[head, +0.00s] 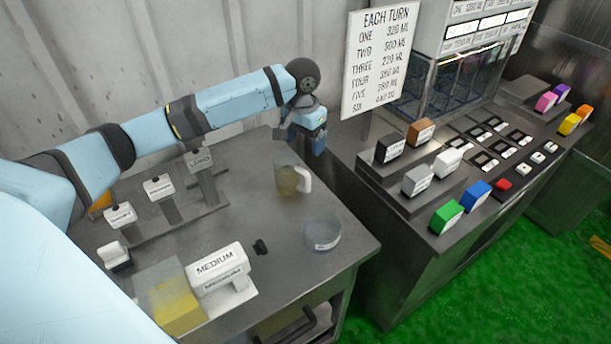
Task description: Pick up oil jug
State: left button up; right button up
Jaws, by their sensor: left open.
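A clear jug (288,179) with a white handle on its right side stands upright on the left grey table, near its back right edge. It holds some yellowish-brown liquid. My left gripper (313,146) hangs above and to the right of the jug in the picture, apart from it. It is open, with nothing seen between its fingers. My right gripper is out of the picture.
A white sign (378,60) and a button console (430,262) stand right.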

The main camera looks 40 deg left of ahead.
aim_at(303, 170)
pick_arm(q)
jog(key=f, duration=0.6)
jog(key=shift+s+a, duration=0.2)
jog(key=shift+a, duration=0.2)
jog(key=shift+d+f+p, duration=0.15)
jog(key=shift+f+p, duration=0.15)
jog(key=shift+f, duration=0.65)
notch_tip(303, 170, down, 4)
jog(key=shift+w+d+f+p, duration=0.1)
jog(key=shift+d+f+p, duration=0.05)
jog(key=shift+f+p, duration=0.15)
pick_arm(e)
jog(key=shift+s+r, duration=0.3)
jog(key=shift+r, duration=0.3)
pick_arm(q)
jog(key=shift+r, duration=0.1)
jog(key=c, duration=1.1)
